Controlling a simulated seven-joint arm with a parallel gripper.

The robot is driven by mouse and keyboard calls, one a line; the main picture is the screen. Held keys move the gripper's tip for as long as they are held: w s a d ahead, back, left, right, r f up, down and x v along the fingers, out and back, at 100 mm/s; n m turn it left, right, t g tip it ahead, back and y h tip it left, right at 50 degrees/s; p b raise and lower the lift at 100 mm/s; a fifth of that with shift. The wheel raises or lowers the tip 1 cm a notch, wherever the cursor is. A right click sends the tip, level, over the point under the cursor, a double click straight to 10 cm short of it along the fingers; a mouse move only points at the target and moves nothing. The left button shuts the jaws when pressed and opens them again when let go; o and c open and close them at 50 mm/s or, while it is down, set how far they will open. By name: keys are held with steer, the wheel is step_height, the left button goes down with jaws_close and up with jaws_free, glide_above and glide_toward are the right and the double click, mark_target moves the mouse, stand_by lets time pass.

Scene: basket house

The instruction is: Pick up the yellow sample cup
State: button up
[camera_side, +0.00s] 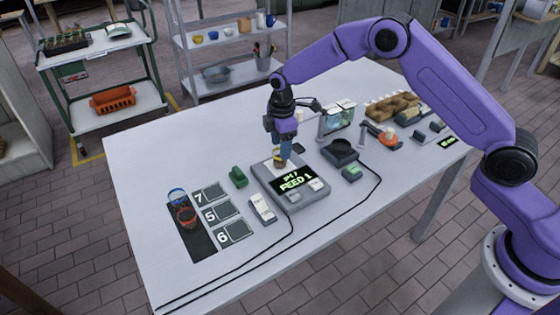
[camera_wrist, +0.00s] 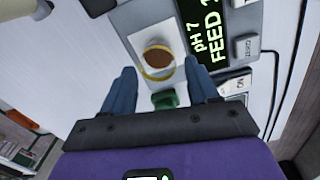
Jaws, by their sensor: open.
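The yellow sample cup (camera_wrist: 157,73) has a yellow rim and brown contents in the wrist view. It stands on the pale plate (camera_wrist: 140,38) of a device whose display (camera_wrist: 203,35) reads "pH 7 FEED". In the side view the cup (camera_side: 279,154) is small and partly hidden by my fingers. My gripper (camera_side: 285,162) points down over the device. In the wrist view its two blue fingers (camera_wrist: 160,68) are apart, and the cup appears between and slightly beyond their tips. I cannot tell how far above the cup they are.
A green block (camera_side: 238,177) sits left of the device. Farther left are cards marked 7, 5 and 6 (camera_side: 215,216) and a dark strip with a blue-rimmed cup (camera_side: 178,195) and a red-orange-rimmed cup (camera_side: 187,216).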

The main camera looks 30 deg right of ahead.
steer(key=shift+w+d+f, duration=0.1)
steer(key=shift+f, duration=1.2)
steer(key=shift+w+d+f, duration=0.1)
steer(key=shift+f, duration=1.2)
steer(key=c, duration=0.7)
